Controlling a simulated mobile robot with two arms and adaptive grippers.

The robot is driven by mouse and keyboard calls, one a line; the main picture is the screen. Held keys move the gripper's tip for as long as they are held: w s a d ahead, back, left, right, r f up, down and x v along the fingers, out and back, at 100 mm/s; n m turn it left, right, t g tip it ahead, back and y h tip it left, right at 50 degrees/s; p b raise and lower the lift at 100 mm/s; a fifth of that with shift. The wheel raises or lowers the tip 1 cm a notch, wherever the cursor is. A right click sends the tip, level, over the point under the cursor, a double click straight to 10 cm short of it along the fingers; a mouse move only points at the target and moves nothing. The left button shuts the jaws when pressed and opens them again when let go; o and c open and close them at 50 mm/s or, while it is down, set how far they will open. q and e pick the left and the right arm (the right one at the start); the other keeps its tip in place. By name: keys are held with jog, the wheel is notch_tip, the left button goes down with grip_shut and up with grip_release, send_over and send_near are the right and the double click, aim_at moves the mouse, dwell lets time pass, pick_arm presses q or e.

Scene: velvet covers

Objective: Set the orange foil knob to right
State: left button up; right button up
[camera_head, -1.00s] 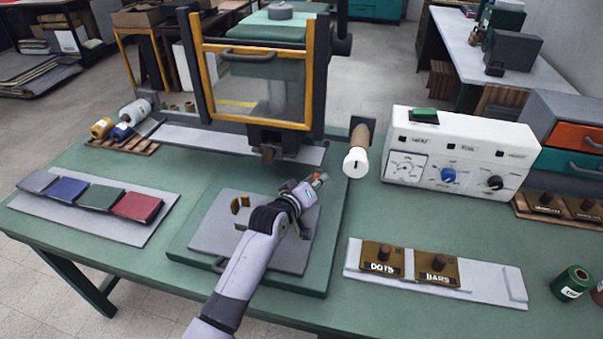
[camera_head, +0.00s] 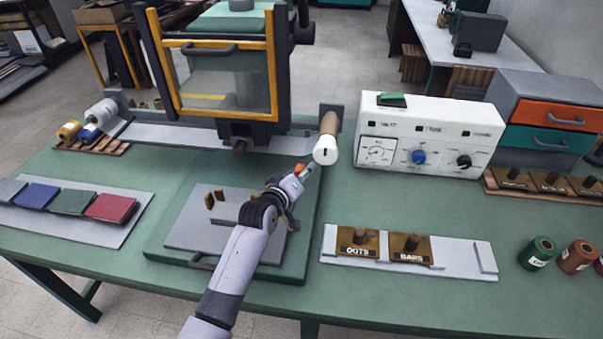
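No knob in view is plainly orange. A white round knob (camera_head: 325,152) with a dark mark caps the near end of a tan roll (camera_head: 329,124) beside the press. The control box (camera_head: 428,133) carries a blue knob (camera_head: 418,157) and a black knob (camera_head: 463,162). My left gripper (camera_head: 304,173) points up and right, just below and left of the white knob. A small orange patch shows at its tip; I cannot tell whether this is part of the gripper. Its fingers are too small to tell open from shut. My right gripper is out of view.
Plates marked DOTS (camera_head: 357,251) and BARS (camera_head: 410,256) lie on a white strip at the right front. Colored covers (camera_head: 73,201) lie at the left. Small spools (camera_head: 540,252) stand at the right.

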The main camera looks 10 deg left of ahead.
pick_arm(q)
jog(key=shift+s+a, duration=0.1)
jog(key=shift+a, duration=0.05)
jog(key=v, duration=1.1)
jog(key=shift+s, duration=0.4)
jog(key=shift+a, duration=0.1)
